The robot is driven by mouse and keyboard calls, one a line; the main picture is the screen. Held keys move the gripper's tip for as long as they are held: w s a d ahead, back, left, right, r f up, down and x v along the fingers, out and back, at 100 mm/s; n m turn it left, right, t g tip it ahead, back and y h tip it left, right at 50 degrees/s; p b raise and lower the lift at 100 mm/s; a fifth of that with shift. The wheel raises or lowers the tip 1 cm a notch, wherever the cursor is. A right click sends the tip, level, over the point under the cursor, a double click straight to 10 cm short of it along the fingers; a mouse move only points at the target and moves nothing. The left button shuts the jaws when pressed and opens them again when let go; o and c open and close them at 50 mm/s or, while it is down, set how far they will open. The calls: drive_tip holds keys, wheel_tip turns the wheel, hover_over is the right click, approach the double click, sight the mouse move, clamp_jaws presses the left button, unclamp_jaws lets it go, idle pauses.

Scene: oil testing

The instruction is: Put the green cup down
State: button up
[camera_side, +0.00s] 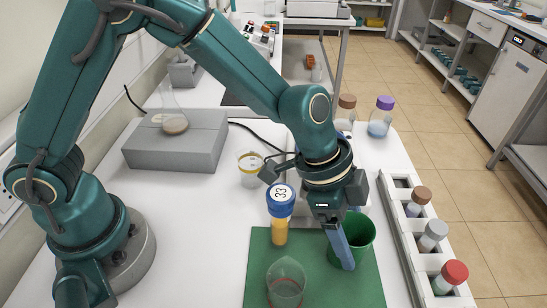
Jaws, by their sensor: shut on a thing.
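The green cup (360,238) is at the right of the green mat (262,262), upright as far as I can see. My gripper (345,250) reaches down at the cup's left side and is shut on its wall, with one blue-grey finger showing in front of it. The other finger is hidden. The cup's base is low over the mat; I cannot tell whether it touches.
A blue-capped bottle marked 33 (280,215) stands left of my gripper. A clear beaker (286,283) stands at the mat's front. A white rack (405,240) with several capped bottles runs along the right. A grey block with a flask (176,140) is at back left.

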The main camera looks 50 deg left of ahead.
drive_tip(key=o, duration=1.3)
drive_tip(key=shift+f, duration=0.1)
drive_tip(key=v, duration=1.1)
drive_tip(key=s+a+r+n+t+y, duration=0.1)
drive_tip(key=s+a+n+y, duration=0.1)
drive_tip(key=s+a+n, duration=0.3)
drive_tip(key=s+a+r+n+t+y, duration=0.1)
drive_tip(key=s+a+n, duration=0.5)
drive_tip(key=a, duration=0.6)
drive_tip(key=shift+a+n+t+y, duration=0.35)
drive_tip(key=shift+n+t+y, duration=0.4)
drive_tip(key=shift+n, duration=0.45)
drive_tip(key=shift+r, duration=0.15)
